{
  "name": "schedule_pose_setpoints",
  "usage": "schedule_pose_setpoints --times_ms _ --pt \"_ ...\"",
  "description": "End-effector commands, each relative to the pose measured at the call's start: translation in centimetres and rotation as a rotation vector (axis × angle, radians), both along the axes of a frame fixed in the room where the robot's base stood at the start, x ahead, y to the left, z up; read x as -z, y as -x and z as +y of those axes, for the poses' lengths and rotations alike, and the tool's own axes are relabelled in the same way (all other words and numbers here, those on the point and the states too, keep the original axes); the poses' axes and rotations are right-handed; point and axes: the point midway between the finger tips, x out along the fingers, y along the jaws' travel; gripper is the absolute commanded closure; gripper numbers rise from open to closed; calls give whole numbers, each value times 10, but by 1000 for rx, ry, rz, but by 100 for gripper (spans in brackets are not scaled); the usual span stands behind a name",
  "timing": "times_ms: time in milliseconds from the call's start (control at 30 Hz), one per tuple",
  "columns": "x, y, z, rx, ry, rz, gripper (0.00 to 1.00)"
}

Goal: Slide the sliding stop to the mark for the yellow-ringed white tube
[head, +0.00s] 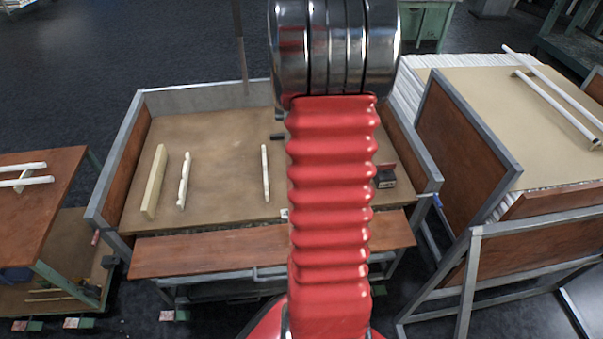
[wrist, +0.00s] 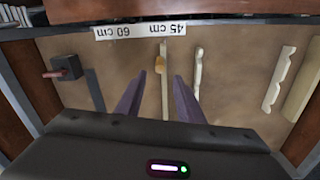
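In the wrist view, my gripper (wrist: 160,75) is open, its two dark purple fingers apart above the bench with nothing clearly held. A thin pale tube (wrist: 165,95) lies between and beyond the fingers, with a yellowish piece (wrist: 159,64) at its upper part. A black block with a red handle (wrist: 66,68), possibly the sliding stop, stands far left of the fingers. It also shows in the head view (head: 385,177), right of my arm. A white strip (wrist: 140,31) reads 60 cm and 45 cm, upside down. My gripper is hidden in the head view.
A pale wavy piece (wrist: 197,72) lies right of the fingers. Farther right are a white notched bar (wrist: 283,78) and a cream board (wrist: 304,92). A dark strip (wrist: 95,90) lies left. Raised walls (head: 122,160) edge the bench. My red arm hides its middle.

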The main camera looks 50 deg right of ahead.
Motion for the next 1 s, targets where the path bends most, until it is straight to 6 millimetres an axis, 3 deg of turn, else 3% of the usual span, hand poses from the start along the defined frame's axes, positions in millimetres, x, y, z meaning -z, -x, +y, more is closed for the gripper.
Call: schedule_pose_setpoints --times_ms 700,1000 --pt "106 0 1 -1 -2 2 66" --pt "128 0 0 0 -1 1 66"
